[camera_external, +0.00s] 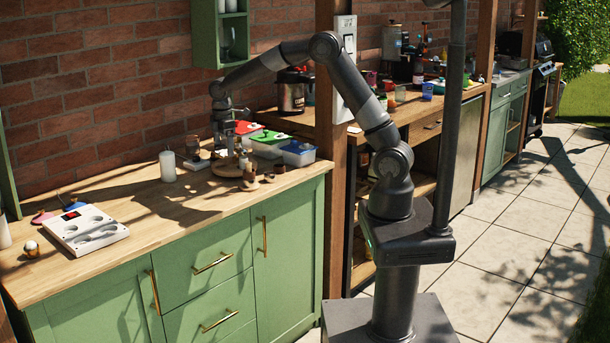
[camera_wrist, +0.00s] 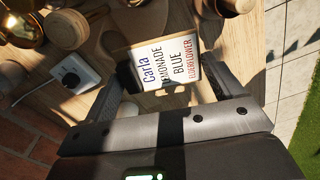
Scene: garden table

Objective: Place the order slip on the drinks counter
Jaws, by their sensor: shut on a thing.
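The order slip (camera_wrist: 168,66) is a white card in the wrist view, printed "Carla", "LEMONADE", "BLUE" and "ELDERFLOWER". My gripper (camera_wrist: 167,78) is shut on it, with one dark finger at each side. In the external view my gripper (camera_external: 229,143) is low over the green-fronted counter (camera_external: 190,208), near a round wooden board. I cannot make out the slip there. A second wooden counter (camera_external: 420,106), with bottles and cups, stands to the right beyond a post; it looks like the drinks counter.
Tubs with red, green and blue lids (camera_external: 298,150) stand right of my gripper. A white candle (camera_external: 168,167) and a white tray with hollows (camera_external: 86,229) stand to the left. A wooden post (camera_external: 329,180) separates the two counters. Bare wood lies at the front left.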

